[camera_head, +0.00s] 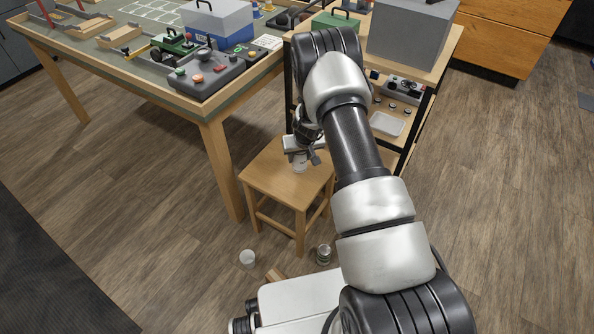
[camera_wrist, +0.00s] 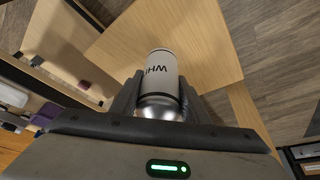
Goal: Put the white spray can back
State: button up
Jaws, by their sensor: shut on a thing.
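The white spray can (camera_wrist: 161,66) is between the fingers of my gripper (camera_wrist: 159,84) in the wrist view, with dark letters "WHI" on its side and a silvery end toward the gripper. In the head view the can (camera_head: 299,167) shows just below my gripper (camera_head: 302,153), over the top of a wooden stool (camera_head: 262,178). My gripper is shut on it. I cannot tell whether the can touches the stool top. My arm hides part of the stool and the area behind it.
A shelf unit (camera_head: 432,92) with a white tray (camera_head: 387,123) stands right behind the stool. A workbench (camera_head: 212,112) with a control box (camera_head: 208,75) is at left. A white cup (camera_head: 247,258) and a small can (camera_head: 323,254) are on the floor near my base.

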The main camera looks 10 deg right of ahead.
aim_at(300, 167)
jog(key=shift+f+b, duration=0.55)
jog(key=shift+f, duration=2.25)
jog(key=shift+f, duration=0.2)
jog(key=o, duration=1.3)
jog(key=shift+c, duration=0.2)
